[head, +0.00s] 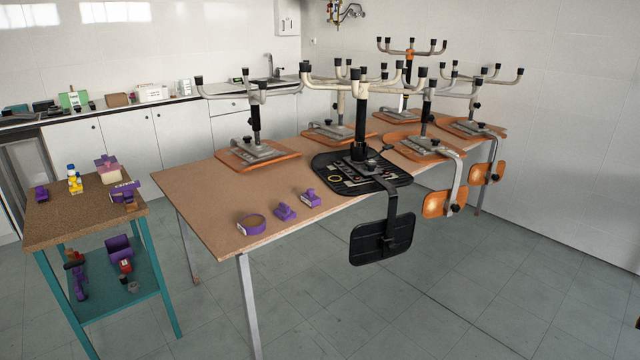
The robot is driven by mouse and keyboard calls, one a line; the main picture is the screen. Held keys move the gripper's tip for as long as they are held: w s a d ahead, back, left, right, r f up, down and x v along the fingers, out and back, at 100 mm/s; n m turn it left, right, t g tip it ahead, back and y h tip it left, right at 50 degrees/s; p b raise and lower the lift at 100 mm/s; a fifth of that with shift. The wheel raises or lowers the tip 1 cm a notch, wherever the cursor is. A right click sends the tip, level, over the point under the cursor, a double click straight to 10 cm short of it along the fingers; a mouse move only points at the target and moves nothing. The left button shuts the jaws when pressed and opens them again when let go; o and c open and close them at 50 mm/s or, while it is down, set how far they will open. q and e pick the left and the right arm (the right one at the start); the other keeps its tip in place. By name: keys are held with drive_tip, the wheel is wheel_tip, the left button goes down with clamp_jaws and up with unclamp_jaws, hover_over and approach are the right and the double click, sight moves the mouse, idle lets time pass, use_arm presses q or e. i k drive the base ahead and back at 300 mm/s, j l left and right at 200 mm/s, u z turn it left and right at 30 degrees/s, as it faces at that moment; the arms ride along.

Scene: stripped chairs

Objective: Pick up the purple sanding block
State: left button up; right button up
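Several small purple things are in the head view, and I cannot tell for certain which is the sanding block. Near the left front edge of the long table lie a purple block with a raised grip (285,212) and a similar purple block (311,198) to its right. A purple ring (251,224) lies to their left. A small purple block (41,193) sits at the left of the cart top. Neither of my grippers is in view.
Upturned chairs with splayed legs crowd the long brown table (200,200); its left end is fairly clear. A black chair (360,170) overhangs the front edge. Open floor lies in front.

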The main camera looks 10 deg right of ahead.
sight(309, 199)
drive_tip(key=i+l+z, duration=0.15)
drive_tip(key=i, duration=0.4)
drive_tip(key=i+l+z, duration=0.2)
drive_tip(key=i, duration=0.3)
